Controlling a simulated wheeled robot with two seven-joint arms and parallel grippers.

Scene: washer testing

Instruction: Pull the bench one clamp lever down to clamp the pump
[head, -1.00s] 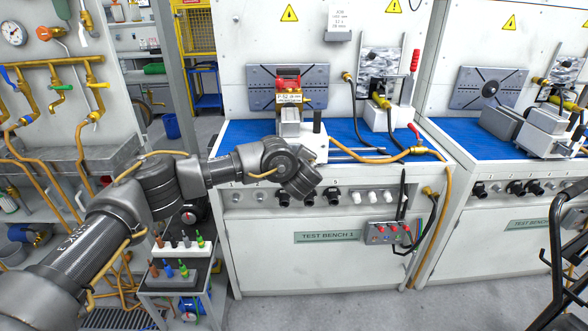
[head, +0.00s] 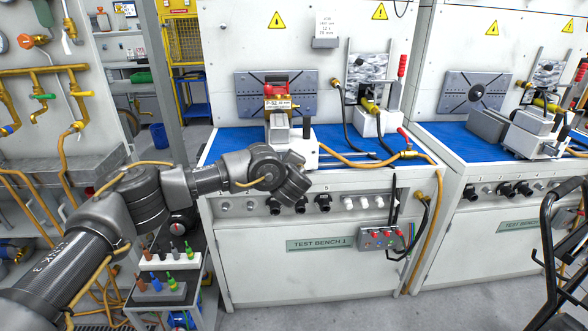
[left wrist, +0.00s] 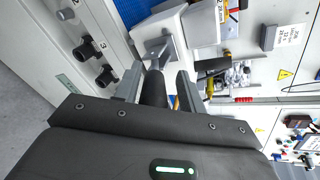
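The pump (head: 277,100), with a red top and a white tag, sits in a grey and white fixture on the blue top of test bench one (head: 318,244). The clamp lever's black handle (head: 307,127) stands upright at the fixture's right side. In the left wrist view the black handle (left wrist: 155,91) lies between the two fingers of my left gripper (left wrist: 157,88), with visible gaps at its sides. The fingers look open. In the head view my left wrist is in front of the bench, below the fixture, and the fingertips are hidden. My right gripper is not in view.
A hose (head: 345,163) and a red-handled valve run across the bench to the right. A small cart (head: 160,292) with bottles stands at lower left. A second bench (head: 468,143) is at right.

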